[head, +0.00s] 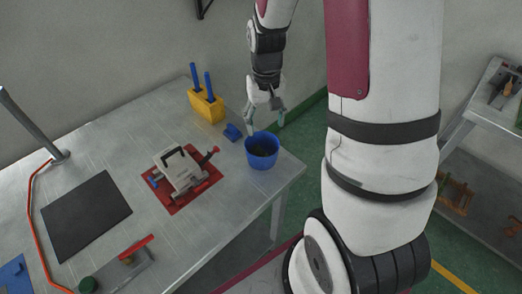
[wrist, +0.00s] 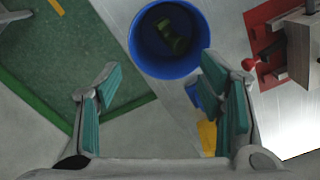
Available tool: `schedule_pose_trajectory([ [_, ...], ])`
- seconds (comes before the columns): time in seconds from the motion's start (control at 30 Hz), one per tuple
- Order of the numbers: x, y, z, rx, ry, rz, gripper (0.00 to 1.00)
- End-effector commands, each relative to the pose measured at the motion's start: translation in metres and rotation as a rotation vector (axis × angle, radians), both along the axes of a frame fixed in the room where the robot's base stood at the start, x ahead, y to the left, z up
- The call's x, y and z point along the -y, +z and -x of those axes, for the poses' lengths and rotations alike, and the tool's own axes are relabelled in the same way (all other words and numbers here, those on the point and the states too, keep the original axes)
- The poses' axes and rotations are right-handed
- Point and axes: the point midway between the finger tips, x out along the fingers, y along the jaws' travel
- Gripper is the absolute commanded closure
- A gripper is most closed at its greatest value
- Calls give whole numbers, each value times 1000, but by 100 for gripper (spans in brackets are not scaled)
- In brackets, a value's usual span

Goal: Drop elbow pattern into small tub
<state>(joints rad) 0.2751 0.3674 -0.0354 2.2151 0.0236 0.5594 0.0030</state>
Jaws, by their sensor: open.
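The small blue tub (head: 262,156) stands near the right corner of the metal table, and its open top also shows in the wrist view (wrist: 140,62). A dark green piece (wrist: 174,38), which looks like the elbow pattern, lies inside the tub. In the head view the tub's inside is dark and the piece is hard to make out. My gripper (head: 265,113) is open and empty. It hangs above and just behind the tub; in the wrist view its teal-padded fingers (wrist: 166,92) are spread, with the tub beyond them.
A red plate with a grey clamp device (head: 180,176) lies left of the tub. A small blue block (head: 232,132) and a yellow holder with blue rods (head: 207,105) stand behind. A black mat (head: 86,214) lies further left. The table's edge is close to the tub's right.

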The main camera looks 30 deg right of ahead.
Motion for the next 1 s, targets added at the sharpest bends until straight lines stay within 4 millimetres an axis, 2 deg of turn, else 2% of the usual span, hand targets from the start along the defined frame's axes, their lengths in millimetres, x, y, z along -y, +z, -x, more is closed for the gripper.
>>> schedule_pose_trajectory([
  [0.23, 0, 11, -1, 3, 0, 1, 38],
  [0.7, 0, 98, -1, 3, 0, 1, 38],
  [0.8, 0, 110, -1, 3, 0, 1, 38],
  [1.0, 0, 120, 0, 1, 0, 0, 38],
])
